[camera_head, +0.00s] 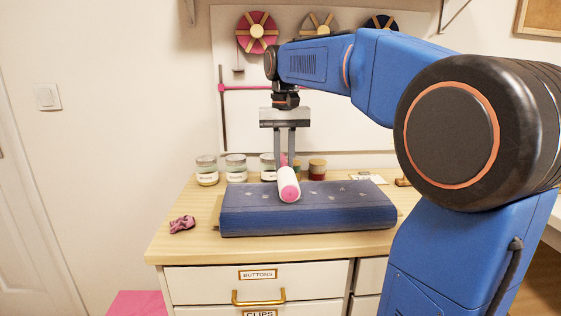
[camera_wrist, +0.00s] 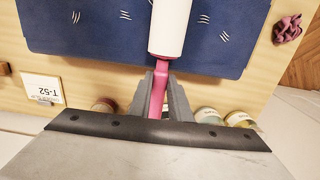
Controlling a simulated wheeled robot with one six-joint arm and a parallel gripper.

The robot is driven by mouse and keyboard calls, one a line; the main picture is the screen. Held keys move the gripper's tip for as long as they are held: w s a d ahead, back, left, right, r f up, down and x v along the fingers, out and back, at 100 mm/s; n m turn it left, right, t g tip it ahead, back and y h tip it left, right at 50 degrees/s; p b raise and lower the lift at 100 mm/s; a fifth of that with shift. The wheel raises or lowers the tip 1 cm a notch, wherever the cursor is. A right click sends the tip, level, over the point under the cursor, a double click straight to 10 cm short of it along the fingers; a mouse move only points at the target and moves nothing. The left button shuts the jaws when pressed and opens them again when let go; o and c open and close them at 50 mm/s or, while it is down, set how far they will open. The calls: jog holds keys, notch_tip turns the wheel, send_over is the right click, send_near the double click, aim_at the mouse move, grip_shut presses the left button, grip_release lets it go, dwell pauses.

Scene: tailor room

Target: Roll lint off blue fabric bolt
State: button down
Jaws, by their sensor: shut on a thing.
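The blue fabric bolt (camera_head: 340,212) lies flat across the wooden cabinet top. White lint marks show on its upper face, and in the wrist view the bolt (camera_wrist: 80,45) has several short white strokes on both sides of the roller. The lint roller (camera_head: 289,185) has a white cylinder with a pink end and a pink handle. My gripper (camera_head: 285,158) points down and is shut on the pink handle (camera_wrist: 159,90). The roller's white cylinder (camera_wrist: 170,28) lies over the bolt; whether it touches the cloth I cannot tell.
Several lidded jars (camera_head: 207,171) stand behind the bolt. A crumpled pink cloth (camera_head: 182,225) lies left of it on the cabinet top (camera_head: 170,245). A card marked T-52 (camera_wrist: 40,86) lies behind the bolt. Ribbon spools (camera_head: 257,33) hang on the wall board.

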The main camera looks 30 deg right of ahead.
jog(key=shift+d, duration=0.15)
jog(key=shift+s+d+f, duration=0.15)
jog(key=shift+s+d, duration=0.15)
jog(key=shift+d, duration=0.3)
jog(key=shift+s+d+f, duration=0.1)
jog(key=shift+s+d, duration=0.2)
jog(key=shift+d, duration=0.3)
jog(key=shift+d, duration=0.1)
jog(key=shift+s+d+f, duration=0.15)
jog(key=shift+s+d, duration=0.15)
jog(key=shift+d, duration=0.35)
jog(key=shift+s+d+f, duration=0.15)
jog(key=shift+s+d, duration=0.15)
jog(key=shift+d, duration=0.35)
jog(key=shift+d, duration=0.1)
jog(key=shift+s+d, duration=0.3)
jog(key=shift+d, duration=0.35)
jog(key=shift+s+d, duration=0.25)
jog(key=shift+d, duration=0.4)
jog(key=shift+r, duration=0.1)
jog(key=shift+s+d, duration=0.3)
jog(key=shift+d, duration=0.4)
jog(key=shift+s+d, duration=0.25)
jog(key=shift+d, duration=0.45)
